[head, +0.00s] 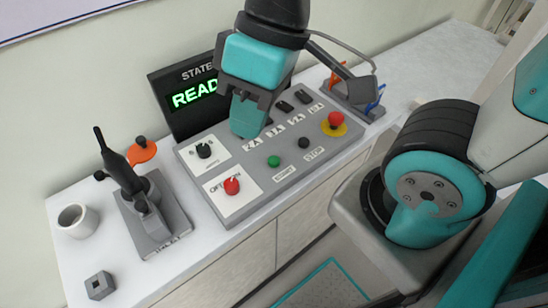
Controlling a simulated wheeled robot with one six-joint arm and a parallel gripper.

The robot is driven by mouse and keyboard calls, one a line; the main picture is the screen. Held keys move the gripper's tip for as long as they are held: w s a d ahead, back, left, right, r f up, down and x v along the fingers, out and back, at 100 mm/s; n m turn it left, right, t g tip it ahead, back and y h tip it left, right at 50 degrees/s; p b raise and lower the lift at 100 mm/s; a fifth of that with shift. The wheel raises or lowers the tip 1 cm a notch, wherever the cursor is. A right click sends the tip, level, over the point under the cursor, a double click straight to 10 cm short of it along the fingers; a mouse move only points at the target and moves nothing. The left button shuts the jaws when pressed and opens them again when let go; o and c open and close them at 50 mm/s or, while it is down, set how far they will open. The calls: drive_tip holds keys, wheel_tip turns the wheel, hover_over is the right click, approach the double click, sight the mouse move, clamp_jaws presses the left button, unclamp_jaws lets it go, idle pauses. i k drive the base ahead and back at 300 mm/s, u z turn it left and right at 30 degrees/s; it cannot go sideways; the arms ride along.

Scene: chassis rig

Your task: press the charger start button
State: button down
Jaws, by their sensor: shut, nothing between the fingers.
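The grey control panel (221,205) lies on the white counter. Its green button (274,161) has the label START in front of it. A black button (303,143), labelled STOP, is to its right. My gripper (248,122), teal and grey, points down with its fingers shut and empty. In the picture it is over the back part of the panel, up and left of the green button and apart from it. It hides part of the panel's back edge and the right part of the dark display (186,100), whose green letters begin READ.
The panel also carries a red knob (232,186), a black knob (204,151), several black switches and a red mushroom button (336,118) on yellow. A charger handle in a grey stand (157,229), a white mug (75,220) and a grey block (99,285) stand at left.

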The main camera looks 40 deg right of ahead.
sight(273, 162)
drive_tip(key=z, duration=1)
drive_tip(key=k, duration=1.3)
drive_tip(key=u, duration=0.4)
drive_tip(key=i, duration=0.5)
drive_tip(key=u, duration=0.05)
